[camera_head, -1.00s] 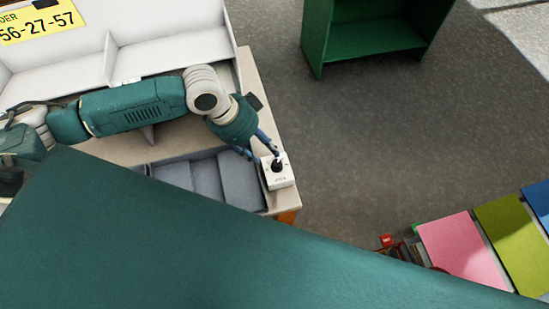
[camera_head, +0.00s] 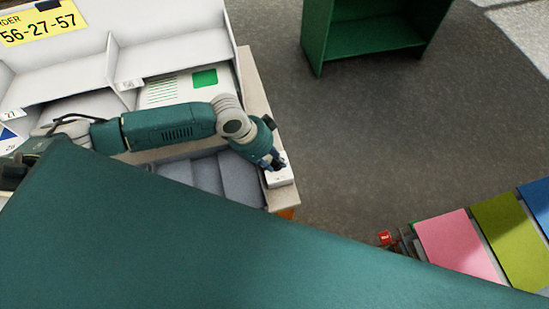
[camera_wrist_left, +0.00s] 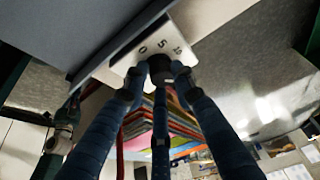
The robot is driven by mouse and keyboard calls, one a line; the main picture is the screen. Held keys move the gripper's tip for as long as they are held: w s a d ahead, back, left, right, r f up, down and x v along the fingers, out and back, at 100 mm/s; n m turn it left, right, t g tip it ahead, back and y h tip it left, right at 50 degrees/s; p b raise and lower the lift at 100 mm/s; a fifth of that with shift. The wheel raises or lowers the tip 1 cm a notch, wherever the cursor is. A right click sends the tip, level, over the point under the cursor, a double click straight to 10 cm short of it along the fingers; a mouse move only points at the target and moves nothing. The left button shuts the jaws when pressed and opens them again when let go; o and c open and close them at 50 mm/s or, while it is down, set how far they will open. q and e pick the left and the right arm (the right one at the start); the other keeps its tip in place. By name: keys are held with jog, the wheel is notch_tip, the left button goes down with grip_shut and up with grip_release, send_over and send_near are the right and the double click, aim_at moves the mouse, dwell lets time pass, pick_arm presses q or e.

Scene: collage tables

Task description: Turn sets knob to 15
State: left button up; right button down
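The knob is black and sits on a small white box (camera_head: 280,177) at the table's right front corner. In the left wrist view the knob (camera_wrist_left: 160,67) stands on a white dial plate (camera_wrist_left: 134,53) with 0, 5 and 10 readable; the rest of the scale is hidden. My left gripper (camera_head: 278,166) is over the box and covers the knob in the head view. In the left wrist view its fingers (camera_wrist_left: 158,86) are spread around the knob, with a gap on the left side; firm contact cannot be seen. My right gripper is not in view.
The table (camera_head: 255,90) carries white compartments (camera_head: 75,65) and a grey tray (camera_head: 240,180) beside the box. A green shelf (camera_head: 375,40) stands at the back. Pink (camera_head: 460,245) and green (camera_head: 512,233) panels lie at lower right.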

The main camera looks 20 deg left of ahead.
pick_arm(q)
jog(key=shift+w+r, duration=0.1)
grip_shut()
jog(key=shift+d+r+n+p, duration=0.1)
jog(key=shift+r+n+p, duration=0.25)
jog(key=shift+p, duration=0.5)
jog(key=shift+f+n+t, duration=0.15)
jog(key=shift+n+t, duration=0.1)
jog(key=shift+t, duration=0.05)
jog(key=shift+w, duration=0.15)
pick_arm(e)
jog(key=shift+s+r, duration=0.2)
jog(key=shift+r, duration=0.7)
pick_arm(q)
jog(key=o, duration=0.7)
grip_release()
jog(key=shift+f, duration=0.15)
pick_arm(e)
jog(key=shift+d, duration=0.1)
